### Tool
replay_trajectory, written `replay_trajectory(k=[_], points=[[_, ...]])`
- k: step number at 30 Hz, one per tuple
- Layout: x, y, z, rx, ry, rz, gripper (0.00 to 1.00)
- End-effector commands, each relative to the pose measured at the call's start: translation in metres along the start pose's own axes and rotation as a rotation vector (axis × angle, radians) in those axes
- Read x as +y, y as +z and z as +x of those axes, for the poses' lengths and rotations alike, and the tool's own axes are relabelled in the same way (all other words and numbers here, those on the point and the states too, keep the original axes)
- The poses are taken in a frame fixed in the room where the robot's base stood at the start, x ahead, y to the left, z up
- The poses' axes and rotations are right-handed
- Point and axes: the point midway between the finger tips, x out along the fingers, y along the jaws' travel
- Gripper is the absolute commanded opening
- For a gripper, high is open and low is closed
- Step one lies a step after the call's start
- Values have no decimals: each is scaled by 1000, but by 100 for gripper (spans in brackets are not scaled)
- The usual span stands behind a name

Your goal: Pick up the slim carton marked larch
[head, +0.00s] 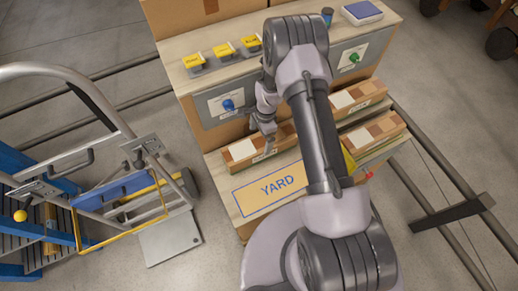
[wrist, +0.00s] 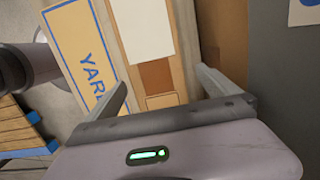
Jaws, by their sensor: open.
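Three slim cartons lie on the workbench in the head view. One is the left carton (head: 243,150), one the upper right carton (head: 352,98), and one the lower right carton (head: 376,131). Each has a pale label and brown patches. Their markings are too small to read, so I cannot tell which is larch. My gripper (head: 268,138) is over the left carton, covering part of it. In the wrist view my gripper (wrist: 166,92) is open, and a carton (wrist: 156,76) with a white label runs lengthwise between and beyond its fingers. I cannot tell whether they touch it.
A YARD sign (head: 270,188) lies in front of the left carton. Behind stands a raised ledge (head: 218,69) with several yellow-topped blocks, a blue knob (head: 228,105) and a green knob (head: 354,58). Rails cross the floor.

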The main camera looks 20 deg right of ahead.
Motion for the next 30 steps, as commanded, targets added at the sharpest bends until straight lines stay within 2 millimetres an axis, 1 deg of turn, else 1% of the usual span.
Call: replay_trajectory(k=[1,5,8,12,14,18,19,23,24,26,27,29,30], points=[[0,0,9,0,1,-1,100],[1,0,18,0,0,-1,100],[4,-1,35,-1,2,0,100],[7,-1,63,0,1,0,100],[6,-1,66,0,0,-1,100],[6,-1,64,0,0,-1,100],[6,-1,64,0,0,-1,98],[6,-1,63,0,0,-1,72],[6,-1,63,0,0,-1,65],[6,-1,63,0,0,-1,53],[6,-1,63,0,0,-1,45],[6,-1,64,0,0,-1,33],[6,-1,63,0,0,-1,25]])
